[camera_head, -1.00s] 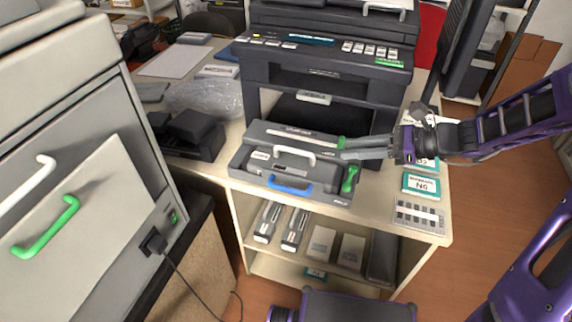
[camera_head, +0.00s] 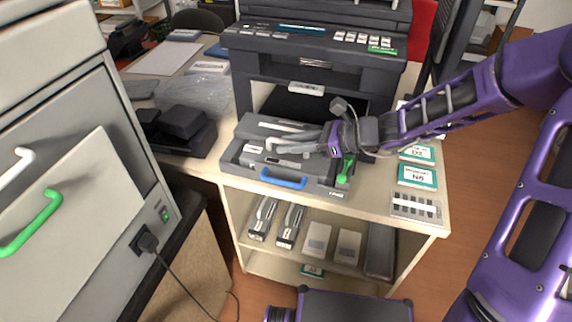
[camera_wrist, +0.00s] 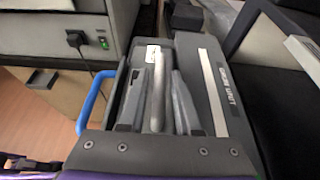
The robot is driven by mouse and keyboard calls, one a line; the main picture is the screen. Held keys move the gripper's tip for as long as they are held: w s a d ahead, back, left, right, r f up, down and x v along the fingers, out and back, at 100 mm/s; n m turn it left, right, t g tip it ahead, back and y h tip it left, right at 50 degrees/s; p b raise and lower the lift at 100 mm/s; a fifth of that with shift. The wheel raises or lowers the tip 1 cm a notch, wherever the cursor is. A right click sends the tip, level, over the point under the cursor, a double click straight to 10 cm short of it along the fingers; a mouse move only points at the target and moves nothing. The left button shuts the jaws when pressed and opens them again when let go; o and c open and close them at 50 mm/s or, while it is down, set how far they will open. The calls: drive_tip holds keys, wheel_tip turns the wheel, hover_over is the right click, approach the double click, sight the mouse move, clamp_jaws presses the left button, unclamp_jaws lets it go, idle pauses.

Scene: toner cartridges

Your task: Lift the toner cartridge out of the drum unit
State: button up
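The dark grey drum unit (camera_head: 325,192) lies on the desk in front of the printer, with a blue handle (camera_head: 284,182) at its front and a green lever (camera_head: 344,168) at its right end. The toner cartridge (camera_head: 290,164) sits in it, with a pale handle (camera_head: 272,147) on top, partly hidden by my fingers. My gripper (camera_head: 290,142) reaches in from the right at handle height. In the wrist view my gripper (camera_wrist: 158,85) has a finger on each side of the pale handle (camera_wrist: 157,92), with gaps visible. The "UNIT" lettering (camera_wrist: 231,86) lies to the right.
The black printer (camera_head: 315,50) stands right behind the drum unit. Teal-labelled boxes (camera_head: 417,176) and a grey slotted tray (camera_head: 415,207) lie to the right. Black devices (camera_head: 180,130) and a clear plastic bag (camera_head: 202,94) lie to the left. A shelf below holds several items.

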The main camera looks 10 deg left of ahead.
sight(278, 143)
drive_tip(key=x, duration=0.4)
drive_tip(key=shift+r+b, duration=0.15)
drive_tip(key=shift+b, duration=0.15)
clamp_jaws()
drive_tip(key=shift+r, duration=0.1)
idle(1.0)
